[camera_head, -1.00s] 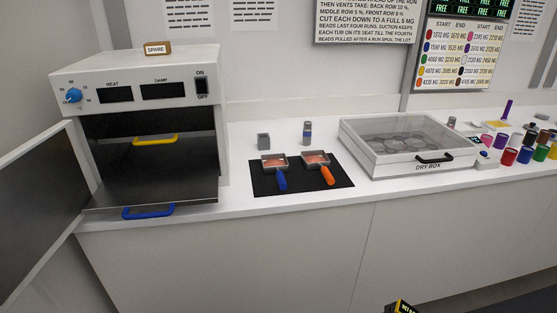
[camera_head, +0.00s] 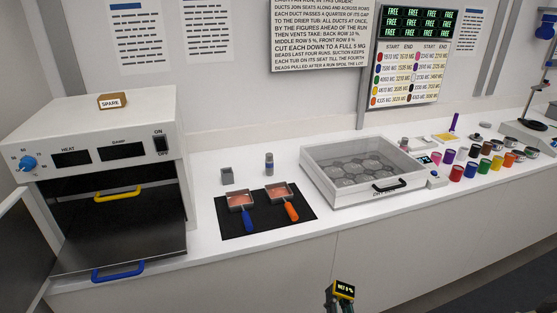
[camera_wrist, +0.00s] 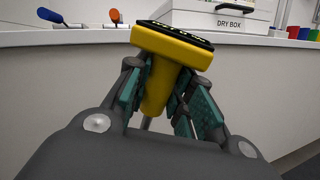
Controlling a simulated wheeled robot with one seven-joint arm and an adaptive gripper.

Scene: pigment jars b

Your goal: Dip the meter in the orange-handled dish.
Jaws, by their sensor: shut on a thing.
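The orange-handled dish (camera_head: 279,189) sits on a black mat, its orange handle pointing to the front right. It holds something pinkish-orange. A similar blue-handled dish (camera_head: 239,200) stands to its left on the same mat. My gripper (camera_wrist: 165,95) is shut on the yellow meter (camera_wrist: 165,62), which has a dark display head and a thin metal probe pointing down. In the head view the meter (camera_head: 343,290) shows at the bottom edge, its display reading something like "WET 0 %". It is in front of the counter, well apart from the dishes.
The black mat (camera_head: 232,226) lies on the white counter. A grey block (camera_head: 227,176) and a small vial (camera_head: 269,163) stand behind the dishes. Coloured jars (camera_head: 456,172) are far right.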

